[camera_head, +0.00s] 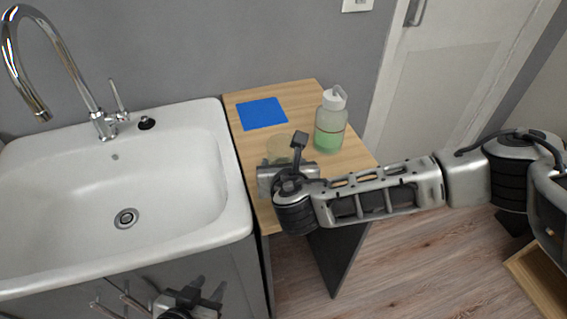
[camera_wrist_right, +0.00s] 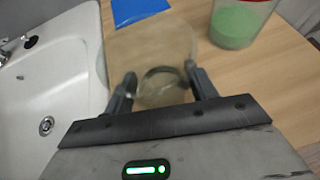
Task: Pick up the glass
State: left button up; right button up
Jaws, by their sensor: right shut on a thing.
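The clear, faintly tinted glass (camera_wrist_right: 150,48) stands between the two fingers of my right gripper (camera_wrist_right: 160,87) in the right wrist view. The fingers press on it from both sides. In the head view the glass (camera_head: 279,146) shows only faintly above the wooden top, partly hidden behind my right gripper (camera_head: 288,160). I cannot tell whether its base touches the wood. My left gripper (camera_head: 207,287) is low at the bottom edge of the head view, in front of the sink cabinet. Its fingers are apart with nothing between them.
A bottle with green liquid (camera_head: 330,125) and a white cap stands right of the glass on the wooden top (camera_head: 300,95). A blue square (camera_head: 262,113) lies at the back. The white sink (camera_head: 60,190) with its chrome tap (camera_head: 103,123) adjoins on the left.

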jog(key=shift+r, duration=0.25)
jog(key=shift+r, duration=0.8)
jog(key=s+a+r+b, duration=0.1)
jog(key=s+a+r, duration=0.1)
jog(key=s+r, duration=0.9)
jog(key=shift+s, duration=1.35)
dwell(0.6)
